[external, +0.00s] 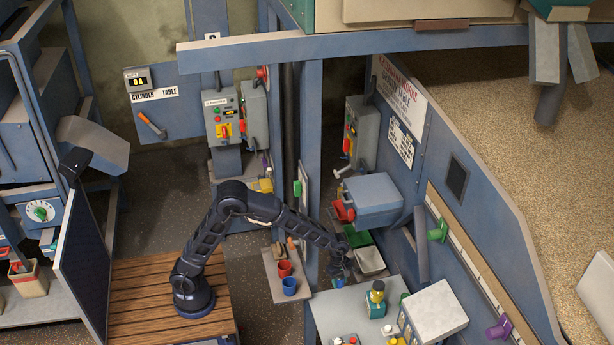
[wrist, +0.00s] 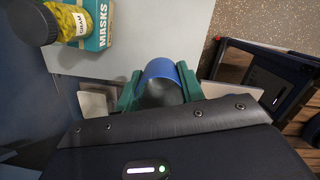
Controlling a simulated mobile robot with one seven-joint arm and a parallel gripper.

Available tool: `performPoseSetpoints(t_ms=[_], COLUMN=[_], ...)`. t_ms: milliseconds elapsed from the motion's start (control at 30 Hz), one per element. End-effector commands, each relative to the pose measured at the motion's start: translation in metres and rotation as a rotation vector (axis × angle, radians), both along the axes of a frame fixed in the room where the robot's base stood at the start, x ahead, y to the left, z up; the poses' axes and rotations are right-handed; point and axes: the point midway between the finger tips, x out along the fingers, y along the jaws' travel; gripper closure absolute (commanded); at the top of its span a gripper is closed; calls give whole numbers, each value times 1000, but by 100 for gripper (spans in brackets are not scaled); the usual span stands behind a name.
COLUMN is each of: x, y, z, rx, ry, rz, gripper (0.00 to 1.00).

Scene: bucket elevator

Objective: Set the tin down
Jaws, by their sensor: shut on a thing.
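My gripper (wrist: 160,88) has green fingers, shut on the blue tin (wrist: 168,68) from both sides. The tin's blue edge and a dark grey part show between the fingers; its lower part is hidden. In the external view my gripper (external: 342,268) is at the end of the arm, low by the back-left corner of the grey table (external: 335,312). The tin (external: 339,283) shows as a small blue patch under it. I cannot tell whether the tin touches the table top.
A yellow jar (external: 377,288) with a dark lid stands by a teal box (external: 375,308) on the table. A white-topped box (external: 435,310) is at right. Red (external: 285,268) and blue (external: 289,286) cups stand on a shelf at left. A pale bin (external: 369,261) lies behind.

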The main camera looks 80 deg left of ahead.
Motion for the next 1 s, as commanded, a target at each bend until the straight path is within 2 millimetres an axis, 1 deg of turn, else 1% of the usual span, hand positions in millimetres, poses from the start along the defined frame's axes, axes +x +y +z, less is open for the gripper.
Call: performPoseSetpoints(t_ms=[33,100,233,333,467,800,900,1000], x=[-14,-27,-42,-45,-45,-45,-45,-45], y=[-8,-15,-22,-23,-23,-22,-22,-23], z=[1,1,-2,-13,-40,-113,-134,-149], rx=[-1,-1,-1,-1,-1,-1,-1,-1], ry=[1,0,1,2,4,4,3,3], rz=[7,21,37,41,42,42,41,41], gripper=[87,87,87,87,87,87,87,87])
